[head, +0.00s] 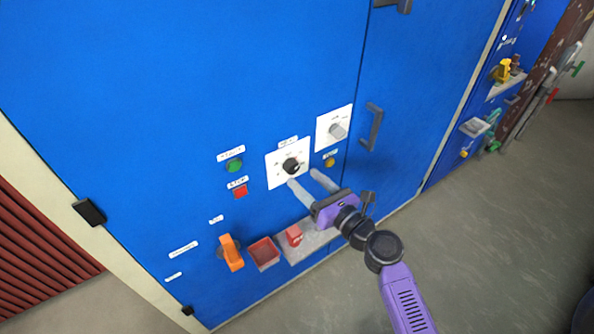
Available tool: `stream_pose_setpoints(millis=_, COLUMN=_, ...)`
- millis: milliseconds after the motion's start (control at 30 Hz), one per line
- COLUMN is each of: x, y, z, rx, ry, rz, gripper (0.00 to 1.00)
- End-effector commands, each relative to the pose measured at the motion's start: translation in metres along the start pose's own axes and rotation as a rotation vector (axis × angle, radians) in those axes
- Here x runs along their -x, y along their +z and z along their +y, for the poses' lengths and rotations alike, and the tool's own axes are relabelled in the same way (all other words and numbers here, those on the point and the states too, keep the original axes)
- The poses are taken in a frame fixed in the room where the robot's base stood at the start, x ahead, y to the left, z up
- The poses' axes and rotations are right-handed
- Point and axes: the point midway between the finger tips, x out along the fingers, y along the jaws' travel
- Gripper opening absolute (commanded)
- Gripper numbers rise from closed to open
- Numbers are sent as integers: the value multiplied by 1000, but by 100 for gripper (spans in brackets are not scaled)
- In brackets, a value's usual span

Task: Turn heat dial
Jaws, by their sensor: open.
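The heat dial appears to be the black round knob (291,166) on a white square plate (274,175) on the blue cabinet door, but its label is too small to read. A grey knob (338,131) sits on a second white plate (324,125) up and to the right. My gripper (304,180) is open, its two pale fingers pointing at the panel just below the black knob. The fingertips look close to the plate's lower edge. I cannot tell whether they touch it. Nothing is between the fingers.
A green button (235,165), a red button (240,191) and a yellow button (330,162) are nearby. An orange lever (231,253), a red tray (264,253) and a grey shelf (313,240) with a red block (294,235) are below. A door handle (373,127) projects at right.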

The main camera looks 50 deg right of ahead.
Motion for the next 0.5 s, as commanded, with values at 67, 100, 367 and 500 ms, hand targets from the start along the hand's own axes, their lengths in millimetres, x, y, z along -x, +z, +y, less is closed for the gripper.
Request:
stream_pose_setpoints(millis=67, x=-14, y=2, z=1, rx=2, ry=2, rz=0, gripper=58)
stream_pose_setpoints(millis=100, x=-19, y=2, z=1, rx=3, ry=2, rz=-1, gripper=58)
stream_pose_setpoints(millis=367, x=-40, y=0, z=0, rx=3, ry=0, rz=1, gripper=58)
stream_pose_setpoints(millis=500, x=-42, y=0, z=0, rx=3, ry=0, rz=1, gripper=58)
